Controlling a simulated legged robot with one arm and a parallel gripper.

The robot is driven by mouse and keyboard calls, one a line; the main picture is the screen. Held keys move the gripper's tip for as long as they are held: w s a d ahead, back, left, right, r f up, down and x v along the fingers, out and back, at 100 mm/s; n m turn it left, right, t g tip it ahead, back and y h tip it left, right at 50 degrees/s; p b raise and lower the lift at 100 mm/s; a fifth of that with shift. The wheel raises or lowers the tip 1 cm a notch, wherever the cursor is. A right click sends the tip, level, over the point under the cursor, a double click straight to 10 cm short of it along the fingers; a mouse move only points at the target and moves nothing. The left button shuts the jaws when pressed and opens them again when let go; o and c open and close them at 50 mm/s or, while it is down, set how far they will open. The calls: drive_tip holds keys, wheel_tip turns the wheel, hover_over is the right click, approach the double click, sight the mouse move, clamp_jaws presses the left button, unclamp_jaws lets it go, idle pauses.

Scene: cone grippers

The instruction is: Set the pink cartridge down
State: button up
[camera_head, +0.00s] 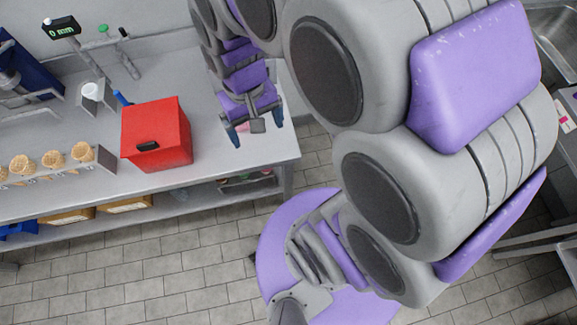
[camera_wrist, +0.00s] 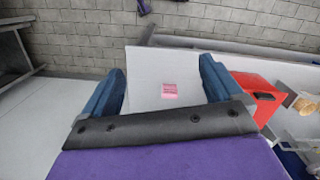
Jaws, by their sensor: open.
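The pink cartridge (camera_wrist: 170,90) shows in the wrist view as a small pink block between my open fingers, apart from both of them. It appears to rest on a white surface (camera_wrist: 150,62). My gripper (camera_wrist: 164,80) has its blue fingers spread wide on either side. In the head view, my gripper (camera_head: 254,127) is low over the right end of the counter, and a bit of the pink cartridge (camera_head: 242,127) shows between the fingers. The wrist partly hides it there.
A red box (camera_head: 157,134) stands on the grey counter (camera_head: 225,160), left of my gripper. Several waffle cones (camera_head: 53,159) stand in a holder farther left. A small scale display (camera_head: 61,28) is at the back. The counter's right edge is close to my gripper.

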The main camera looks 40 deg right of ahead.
drive_tip(key=s+r+n, duration=0.1)
drive_tip(key=s+r, duration=0.1)
drive_tip(key=s, duration=1.1)
drive_tip(key=shift+a+g, duration=0.3)
drive_tip(key=shift+a, duration=0.1)
wheel_tip(320, 180, down, 2)
drive_tip(key=shift+f+b, duration=0.1)
drive_tip(key=shift+b, duration=1)
drive_tip(key=shift+c, duration=0.3)
